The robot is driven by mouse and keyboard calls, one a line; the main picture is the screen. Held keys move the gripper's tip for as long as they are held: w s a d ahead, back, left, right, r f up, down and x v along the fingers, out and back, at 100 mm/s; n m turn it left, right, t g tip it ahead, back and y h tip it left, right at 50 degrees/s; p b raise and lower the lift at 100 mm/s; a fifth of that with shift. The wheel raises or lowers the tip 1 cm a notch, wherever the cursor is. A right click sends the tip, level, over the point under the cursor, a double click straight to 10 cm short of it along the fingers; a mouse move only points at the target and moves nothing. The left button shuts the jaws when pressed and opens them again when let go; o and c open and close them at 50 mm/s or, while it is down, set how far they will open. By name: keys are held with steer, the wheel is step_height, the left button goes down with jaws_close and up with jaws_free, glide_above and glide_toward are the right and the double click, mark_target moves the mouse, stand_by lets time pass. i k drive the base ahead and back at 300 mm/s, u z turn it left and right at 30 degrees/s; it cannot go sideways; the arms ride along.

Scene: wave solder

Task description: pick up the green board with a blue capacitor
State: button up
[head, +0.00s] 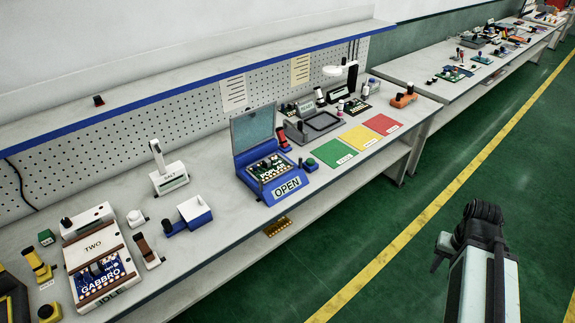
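A green board marked POPLAR (270,168) lies in a blue open-lidded fixture (287,198) labelled OPEN on the bench. Dark parts stand on it; I cannot make out a blue capacitor. Another small green board (356,108) lies farther back near a lamp, too small to read. A blue board marked GABBRO (103,280) sits in a white fixture labelled TWO at the lower left. My arm shows at the lower right, over the green floor and well apart from the bench. The fingertips of my gripper cannot be made out.
The bench (215,245) carries a blue-and-white box (194,213), a grey tray (312,127), green, yellow and red mats (382,124) and an orange tool (403,97). A shelf (190,82) overhangs the back. The floor (400,210) in front is clear, with a yellow line.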

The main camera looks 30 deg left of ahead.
mark_target(268, 168)
steer(key=z, duration=0.05)
steer(key=i, duration=2.8)
steer(key=u, duration=4.75)
steer(key=i, duration=1.05)
steer(key=z, duration=0.15)
